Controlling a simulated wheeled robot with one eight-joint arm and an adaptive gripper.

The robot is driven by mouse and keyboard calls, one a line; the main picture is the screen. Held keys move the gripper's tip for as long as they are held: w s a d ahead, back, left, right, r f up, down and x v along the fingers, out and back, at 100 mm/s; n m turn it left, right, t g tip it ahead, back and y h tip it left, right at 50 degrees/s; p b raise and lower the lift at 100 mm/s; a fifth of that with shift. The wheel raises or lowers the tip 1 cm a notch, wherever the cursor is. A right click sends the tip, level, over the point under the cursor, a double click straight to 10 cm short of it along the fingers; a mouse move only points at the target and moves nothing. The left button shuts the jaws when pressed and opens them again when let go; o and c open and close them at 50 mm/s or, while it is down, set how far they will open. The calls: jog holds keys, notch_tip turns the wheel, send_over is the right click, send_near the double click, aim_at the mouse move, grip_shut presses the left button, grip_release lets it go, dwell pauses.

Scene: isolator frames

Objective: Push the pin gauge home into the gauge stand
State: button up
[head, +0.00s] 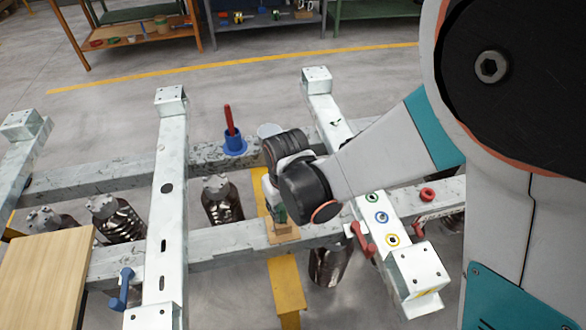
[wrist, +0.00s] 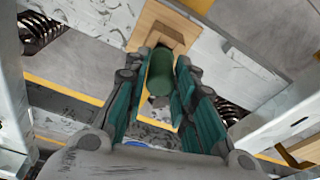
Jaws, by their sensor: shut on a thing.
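A green cylinder, which I take for the pin gauge (wrist: 172,77), is between the teal-padded fingers of my gripper (wrist: 158,92) in the wrist view. My gripper is shut on it. In the head view my gripper (head: 279,212) points down over the steel frame, and a little green shows at its fingers. A light wooden block, which I take for the gauge stand (head: 283,234), sits on the frame's cross beam just below. The block also shows past the fingers in the wrist view (wrist: 152,28). I cannot tell how far the cylinder is in the block.
A red pin (head: 229,119) stands in a blue holder (head: 235,146) on the rear beam. A blue clamp (head: 122,290) and red clamp (head: 361,239) are on the frame. A wooden board (head: 45,275) lies at left. Dark metal bottles (head: 222,203) stand below the beams.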

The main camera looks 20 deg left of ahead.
jog(key=shift+f+b, duration=0.6)
jog(key=shift+f, duration=0.15)
jog(key=o, duration=1.1)
jog(key=shift+o, duration=0.2)
jog(key=shift+r, duration=0.1)
notch_tip(320, 180, up, 5)
jog(key=p, duration=0.5)
notch_tip(320, 180, up, 6)
jog(key=p, duration=0.5)
jog(key=w+d+f+m+b, duration=0.1)
jog(key=w+d, duration=0.3)
jog(key=d, duration=0.5)
jog(key=w+d+f+m+b, duration=0.2)
jog(key=w+d+m, duration=0.2)
jog(key=d, duration=0.6)
jog(key=w+d+f+m+h+b, duration=0.1)
jog(key=w+d, duration=0.3)
jog(key=d, duration=0.6)
jog(key=shift+d+f+m+t, duration=0.2)
jog(key=shift+f+m+t, duration=0.1)
jog(key=shift+m, duration=0.4)
